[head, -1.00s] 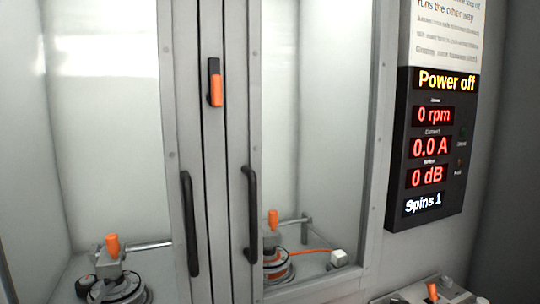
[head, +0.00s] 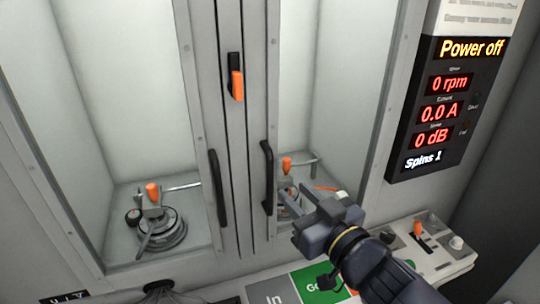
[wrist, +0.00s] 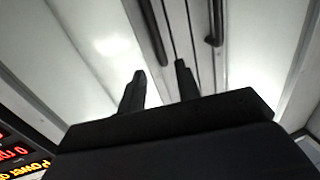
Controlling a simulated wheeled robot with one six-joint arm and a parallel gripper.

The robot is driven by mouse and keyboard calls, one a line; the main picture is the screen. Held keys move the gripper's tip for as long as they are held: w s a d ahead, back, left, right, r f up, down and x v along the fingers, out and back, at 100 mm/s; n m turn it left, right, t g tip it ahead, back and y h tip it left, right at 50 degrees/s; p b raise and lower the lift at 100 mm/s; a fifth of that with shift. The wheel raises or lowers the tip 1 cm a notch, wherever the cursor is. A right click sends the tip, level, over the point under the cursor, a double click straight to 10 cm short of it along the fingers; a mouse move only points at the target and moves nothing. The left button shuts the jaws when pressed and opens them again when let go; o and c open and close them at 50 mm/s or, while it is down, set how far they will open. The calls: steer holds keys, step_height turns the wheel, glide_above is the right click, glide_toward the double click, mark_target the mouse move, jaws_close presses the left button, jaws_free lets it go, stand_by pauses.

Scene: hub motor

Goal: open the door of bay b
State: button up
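Two glazed doors stand side by side, both closed. I cannot read which one is bay b. The right door has a black bar handle (head: 267,178), and the left door has a matching handle (head: 219,188). Both handles also show in the wrist view, the right door's handle (wrist: 153,30) on the left there. An orange and black latch (head: 237,80) sits on the post between the doors. My gripper (wrist: 160,85) is open and empty, its two fingers apart. In the head view it is in front of the right door's lower part, right of that door's handle and apart from it.
Behind the glass are motor rigs with orange knobs, left (head: 153,192) and right (head: 287,163). A display panel (head: 450,105) reads "Power off" and 0 rpm. A control box (head: 430,250) with an orange lever and green-and-grey mats lie low in front.

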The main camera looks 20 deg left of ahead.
mark_target(272, 170)
steer(key=x, duration=1)
steer(key=shift+w+a+f, duration=0.1)
steer(key=shift+w+a, duration=0.1)
steer(key=shift+c, duration=0.5)
jaws_close()
